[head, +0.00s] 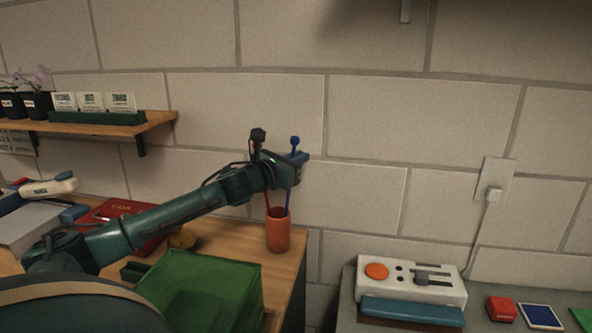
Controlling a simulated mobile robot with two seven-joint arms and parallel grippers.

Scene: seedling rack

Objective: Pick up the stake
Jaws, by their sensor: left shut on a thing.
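A blue stake (295,142) with a round ball top stands upright, its lower end inside an orange cup (278,235) on the wooden bench. My left gripper (297,162) is above the cup, shut on the blue stake just below its ball. A red stake (267,200) also stands in the cup, left of the blue one, its upper part hidden behind my gripper. The bottoms of both stakes are hidden by the cup wall. My right gripper is out of view.
A green box (205,285) stands in front of the cup. A red case (112,222) lies at the left. A shelf (155,121) with pots and seed packets is on the wall. A white device (440,285) sits on a grey counter past a gap.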

